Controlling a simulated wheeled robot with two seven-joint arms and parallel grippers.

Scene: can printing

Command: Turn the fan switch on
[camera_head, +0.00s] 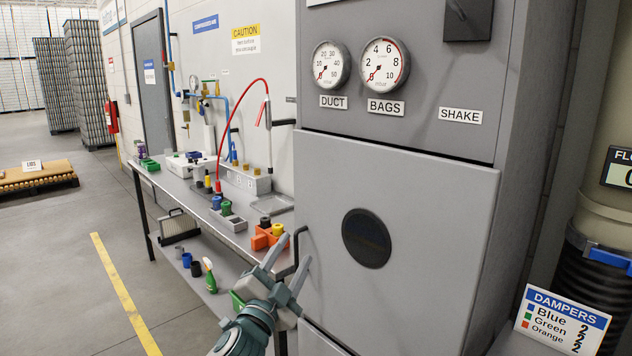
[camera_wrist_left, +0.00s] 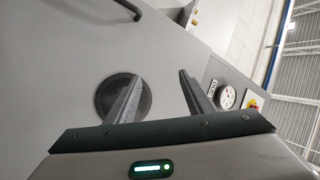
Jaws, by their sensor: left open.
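The grey cabinet (camera_head: 400,200) fills the right half of the head view, with DUCT (camera_head: 331,65) and BAGS (camera_head: 384,66) gauges and a SHAKE label (camera_head: 460,115). A dark square fitting (camera_head: 467,18) is cut by the top edge. I cannot make out a switch labelled for the fan. In the left wrist view, a yellow piece with a red spot (camera_wrist_left: 252,103) sits beside a gauge (camera_wrist_left: 226,97); its kind is unclear. My left gripper (camera_head: 289,259) is open and empty, in front of the cabinet's lower left side; its fingers also show in the wrist view (camera_wrist_left: 160,78). My right gripper is out of view.
A long bench (camera_head: 185,185) with bins, bottles and a red hose (camera_head: 240,112) runs along the wall left of the cabinet. A dark handle (camera_head: 298,245) is close to my left gripper. A DAMPERS sign (camera_head: 562,320) stands at lower right.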

